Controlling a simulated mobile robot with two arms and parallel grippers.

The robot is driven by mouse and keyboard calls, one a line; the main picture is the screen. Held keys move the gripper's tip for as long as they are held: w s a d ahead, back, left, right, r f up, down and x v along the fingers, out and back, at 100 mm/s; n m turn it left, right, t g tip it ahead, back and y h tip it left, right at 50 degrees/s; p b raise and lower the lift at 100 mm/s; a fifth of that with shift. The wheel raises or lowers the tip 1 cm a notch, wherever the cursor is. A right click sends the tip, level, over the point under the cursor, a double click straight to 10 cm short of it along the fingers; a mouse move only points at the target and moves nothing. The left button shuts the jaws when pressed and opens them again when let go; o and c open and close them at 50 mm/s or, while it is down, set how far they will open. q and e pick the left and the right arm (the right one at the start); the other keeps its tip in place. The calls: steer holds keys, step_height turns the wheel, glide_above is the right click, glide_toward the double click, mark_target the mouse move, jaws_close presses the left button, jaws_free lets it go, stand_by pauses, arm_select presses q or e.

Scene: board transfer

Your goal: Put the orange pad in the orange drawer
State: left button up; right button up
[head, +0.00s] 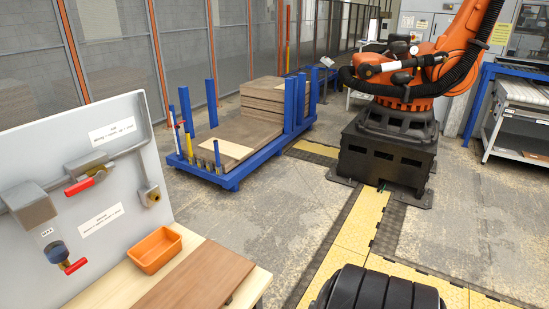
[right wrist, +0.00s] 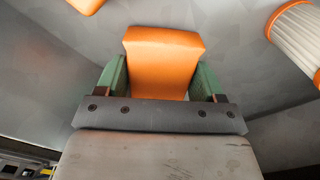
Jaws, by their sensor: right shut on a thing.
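The orange pad (right wrist: 163,62) is a smooth block in the right wrist view. My right gripper (right wrist: 162,78) is shut on it, with a green-lined finger against each side. The pad's lower end is hidden behind the gripper's grey bar. In the head view a small orange open-topped bin (head: 154,250) sits on the wooden table at the lower left; I cannot tell if it is the orange drawer. Neither gripper shows in the head view, and my left gripper is in no frame.
In the right wrist view, an orange-and-white ribbed part (right wrist: 300,40) is at the upper right. A grey surface lies behind the pad. In the head view, a brown board (head: 195,280) lies beside the bin. A panel with red-handled valves (head: 80,185) stands behind the table.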

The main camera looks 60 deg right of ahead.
steer(key=shift+f, duration=0.2)
steer(key=o, duration=0.9)
step_height(320, 180, up, 12)
steer(key=shift+r+p, duration=0.25)
steer(key=shift+p, duration=0.15)
